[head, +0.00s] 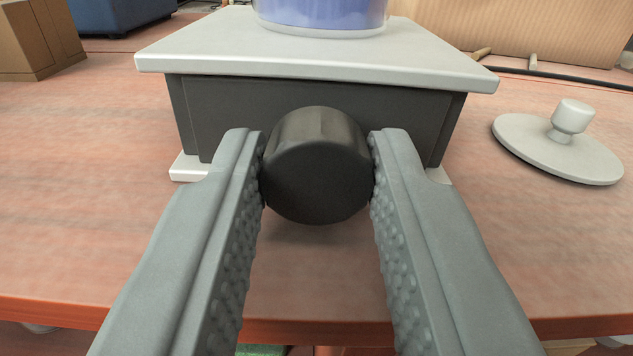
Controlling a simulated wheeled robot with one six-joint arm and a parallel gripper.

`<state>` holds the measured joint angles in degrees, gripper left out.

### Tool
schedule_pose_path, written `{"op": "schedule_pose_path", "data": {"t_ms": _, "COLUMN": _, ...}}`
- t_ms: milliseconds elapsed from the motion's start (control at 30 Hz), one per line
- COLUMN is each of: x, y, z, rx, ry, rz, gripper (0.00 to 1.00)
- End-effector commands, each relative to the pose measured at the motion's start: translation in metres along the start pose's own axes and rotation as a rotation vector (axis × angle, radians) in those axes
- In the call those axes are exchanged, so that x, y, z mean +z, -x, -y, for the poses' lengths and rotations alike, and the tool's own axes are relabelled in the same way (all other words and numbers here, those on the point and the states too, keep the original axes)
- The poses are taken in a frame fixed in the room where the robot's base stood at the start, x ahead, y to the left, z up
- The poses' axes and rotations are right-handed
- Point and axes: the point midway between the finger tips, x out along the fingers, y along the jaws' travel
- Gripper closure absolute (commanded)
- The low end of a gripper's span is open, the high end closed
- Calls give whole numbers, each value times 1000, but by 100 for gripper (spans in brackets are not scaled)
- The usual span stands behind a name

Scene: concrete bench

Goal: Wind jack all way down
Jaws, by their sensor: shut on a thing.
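The jack (420,120) stands on the bench, with a pale flat top plate (200,52), a dark body and a pale base plate (186,168) showing at its lower corners. Its round black knob (316,175) faces me at the front. My gripper (317,170) is shut on the knob, one ridged finger on each side. A clear vessel with blue contents (320,14) stands on the top plate, its upper part out of frame. The gap between top plate and base is filled by the dark body.
A pale round lid with a knob handle (540,148) lies on the bench at the right. A cardboard box (40,35) and a blue object (120,14) are at the back left. A dark cable (570,78) runs behind on the right. The bench's front edge (60,312) is near me.

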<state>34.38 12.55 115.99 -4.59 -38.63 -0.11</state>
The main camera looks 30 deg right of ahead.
Motion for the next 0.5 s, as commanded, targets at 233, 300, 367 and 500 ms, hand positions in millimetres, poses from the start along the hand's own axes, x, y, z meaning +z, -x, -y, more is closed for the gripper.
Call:
{"op": "schedule_pose_path", "data": {"t_ms": 233, "x": 0, "y": 0, "z": 0, "rx": 0, "ry": 133, "rz": 0, "gripper": 96}}
{"op": "schedule_pose_path", "data": {"t_ms": 300, "x": 0, "y": 0, "z": 0, "rx": 0, "ry": 145, "rz": 0, "gripper": 96}}
{"op": "schedule_pose_path", "data": {"t_ms": 367, "x": 0, "y": 0, "z": 0, "rx": 0, "ry": 148, "rz": 0, "gripper": 96}}
{"op": "schedule_pose_path", "data": {"t_ms": 500, "x": 0, "y": 0, "z": 0, "rx": 0, "ry": 148, "rz": 0, "gripper": 96}}
